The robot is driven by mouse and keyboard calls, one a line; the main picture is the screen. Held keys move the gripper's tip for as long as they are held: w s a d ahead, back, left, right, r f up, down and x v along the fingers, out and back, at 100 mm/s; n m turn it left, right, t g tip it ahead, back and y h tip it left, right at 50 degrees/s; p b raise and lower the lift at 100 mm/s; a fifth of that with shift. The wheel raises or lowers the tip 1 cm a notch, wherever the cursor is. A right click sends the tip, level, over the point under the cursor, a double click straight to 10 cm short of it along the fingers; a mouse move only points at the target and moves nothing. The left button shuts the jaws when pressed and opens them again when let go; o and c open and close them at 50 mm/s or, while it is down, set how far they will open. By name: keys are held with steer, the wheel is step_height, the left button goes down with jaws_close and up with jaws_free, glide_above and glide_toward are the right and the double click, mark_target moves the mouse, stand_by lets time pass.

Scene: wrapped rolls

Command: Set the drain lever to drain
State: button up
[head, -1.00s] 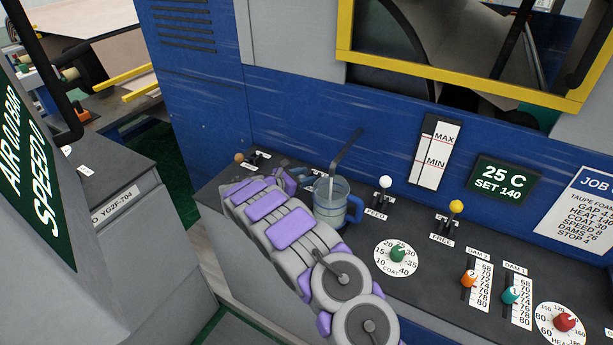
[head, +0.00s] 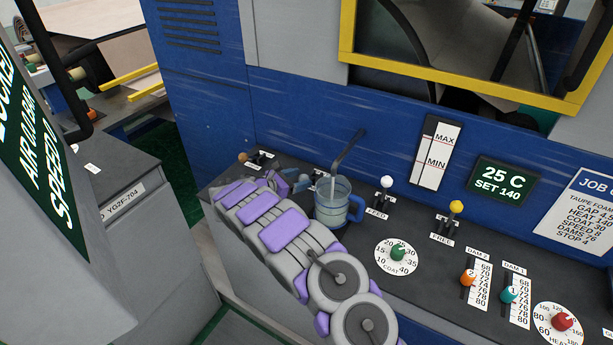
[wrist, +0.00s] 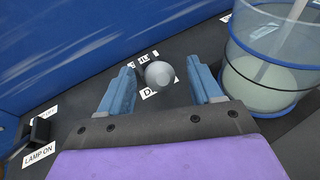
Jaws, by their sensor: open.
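The lever with a round grey knob (wrist: 158,74) stands on the dark panel in the wrist view. A label starting with "D" (wrist: 148,93) lies on its near side and another, partly covered label lies behind it. My gripper (wrist: 160,88) is open, with one blue finger left of the knob and one right of it. The knob appears between the fingers, with gaps on both sides. In the head view my gripper (head: 292,184) is beside the clear jug, and the lever is mostly hidden there.
The clear blue-rimmed jug (head: 331,207) stands close to the right of my gripper, with a bent pipe (head: 346,150) above it. It also shows in the wrist view (wrist: 268,55). A lamp lever (wrist: 38,132) is at left. White-knobbed (head: 387,182) and yellow-knobbed (head: 456,207) levers stand further right.

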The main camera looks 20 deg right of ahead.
steer(key=shift+w+a+f+p+v, duration=0.3)
steer(key=shift+p+v, duration=0.75)
steer(key=shift+v, duration=6.7)
steer(key=s+d+r+m+g, duration=0.5)
steer(key=s+d+r+m, duration=0.1)
steer(key=s+d+r, duration=0.5)
steer(key=s+d+r+m+g+y, duration=0.1)
steer(key=s+d+r+m+y, duration=0.15)
steer(key=s, duration=0.35)
steer(key=s+d+r+m+g+y, duration=0.1)
steer(key=s+d+r+m+y, duration=0.15)
steer(key=s, duration=0.35)
steer(key=s+a+m+y, duration=0.3)
steer(key=s+a, duration=0.2)
steer(key=s, duration=0.5)
steer(key=s+a+m+y, duration=0.3)
steer(key=s+a, duration=0.2)
steer(key=s, duration=0.5)
steer(key=s+a+f+m+y, duration=0.1)
steer(key=s+a+m+y, duration=0.2)
steer(key=s, duration=0.7)
steer(key=shift+a+m+t, duration=0.4)
steer(key=shift+a, duration=0.65)
